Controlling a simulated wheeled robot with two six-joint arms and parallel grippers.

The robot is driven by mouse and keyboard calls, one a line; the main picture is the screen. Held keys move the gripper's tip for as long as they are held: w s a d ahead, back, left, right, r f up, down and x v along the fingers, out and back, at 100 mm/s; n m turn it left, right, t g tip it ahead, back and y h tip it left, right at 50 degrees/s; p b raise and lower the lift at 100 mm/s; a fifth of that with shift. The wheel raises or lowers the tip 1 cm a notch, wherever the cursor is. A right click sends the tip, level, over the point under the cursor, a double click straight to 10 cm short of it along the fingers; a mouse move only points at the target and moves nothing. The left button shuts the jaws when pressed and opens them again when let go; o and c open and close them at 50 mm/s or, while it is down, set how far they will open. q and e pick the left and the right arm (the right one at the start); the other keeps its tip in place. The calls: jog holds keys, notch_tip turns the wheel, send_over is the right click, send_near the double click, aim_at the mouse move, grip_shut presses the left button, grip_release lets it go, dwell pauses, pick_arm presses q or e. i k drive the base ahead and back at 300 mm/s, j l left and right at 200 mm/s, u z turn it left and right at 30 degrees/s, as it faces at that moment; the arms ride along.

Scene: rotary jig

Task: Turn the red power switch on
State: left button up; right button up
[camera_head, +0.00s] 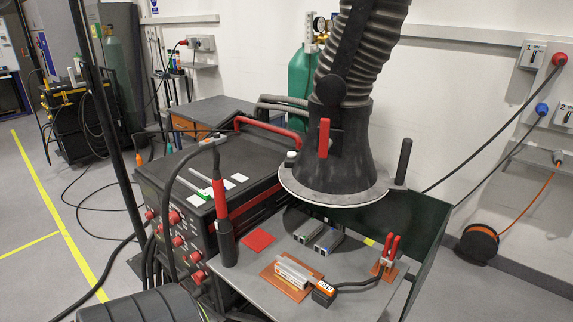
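A black machine (165,200) stands left of centre with several red knobs on its front, one of them (173,217) near the top. I cannot tell whether any of these is the red power switch, or its position. A red upright handle (324,138) sits on the black extraction hood (345,150). Neither of my grippers shows in the head view.
A grey worktable (345,275) stands below the hood, with metal blocks, an orange plate (286,283) and a red-handled clamp (389,257) on it. Cables hang in front of the machine. Wall sockets (531,55) are at the right. Open floor with yellow lines (60,220) is at the left.

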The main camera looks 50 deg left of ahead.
aim_at(199, 277)
jog(key=u, duration=2.05)
